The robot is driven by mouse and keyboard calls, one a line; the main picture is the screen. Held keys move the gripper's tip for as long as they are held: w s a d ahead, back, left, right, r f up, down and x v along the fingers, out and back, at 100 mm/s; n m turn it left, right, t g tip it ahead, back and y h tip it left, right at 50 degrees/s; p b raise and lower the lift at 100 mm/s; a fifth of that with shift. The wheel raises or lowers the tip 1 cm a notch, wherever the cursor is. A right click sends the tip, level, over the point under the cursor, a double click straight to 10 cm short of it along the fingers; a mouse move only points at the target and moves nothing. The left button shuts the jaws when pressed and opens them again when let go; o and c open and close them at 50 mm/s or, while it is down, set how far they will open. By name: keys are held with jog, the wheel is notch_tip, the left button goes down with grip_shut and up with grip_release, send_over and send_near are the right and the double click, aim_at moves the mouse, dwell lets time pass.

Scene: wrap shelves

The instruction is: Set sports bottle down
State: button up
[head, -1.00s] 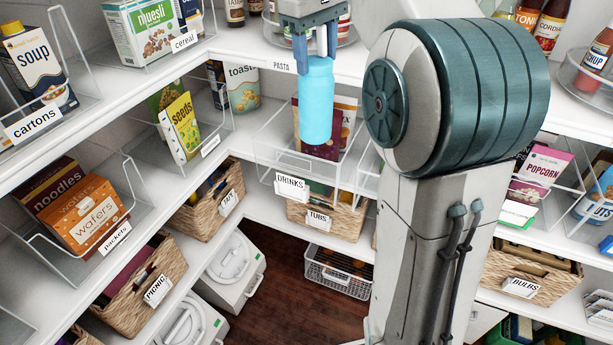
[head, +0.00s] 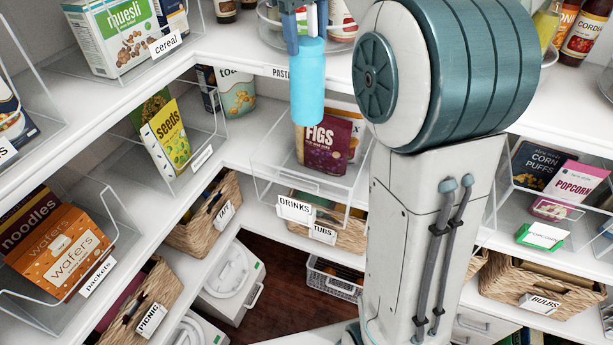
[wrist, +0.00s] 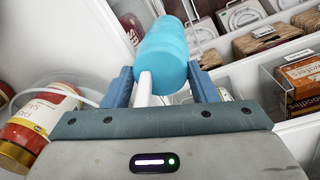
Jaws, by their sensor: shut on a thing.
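The sports bottle is a light blue cylinder (head: 308,85), held upright by my gripper (head: 307,22) in the head view, in front of the shelf edge marked pasta. My gripper is shut on its top end. In the wrist view the bottle (wrist: 162,58) sticks out beyond the fingers of my gripper (wrist: 162,92). Below the bottle in the head view is a clear bin labelled drinks (head: 283,178), with a purple figs pack (head: 328,145) in it. The bottle hangs apart from the bin and overlaps part of the pack's left side.
Clear bins hold a seeds pack (head: 168,138) and a wafers box (head: 68,252) on the left. A tubs basket (head: 325,233) sits below the drinks bin. My arm covers the middle right. A popcorn pack (head: 577,183) stands at right.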

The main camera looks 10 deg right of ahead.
jog(key=shift+w, duration=0.3)
jog(key=shift+f, duration=0.4)
notch_tip(320, 180, down, 27)
jog(key=b, duration=0.1)
jog(key=shift+f, duration=0.2)
jog(key=o, duration=1.2)
jog(key=shift+o, duration=0.2)
jog(key=shift+r, duration=0.1)
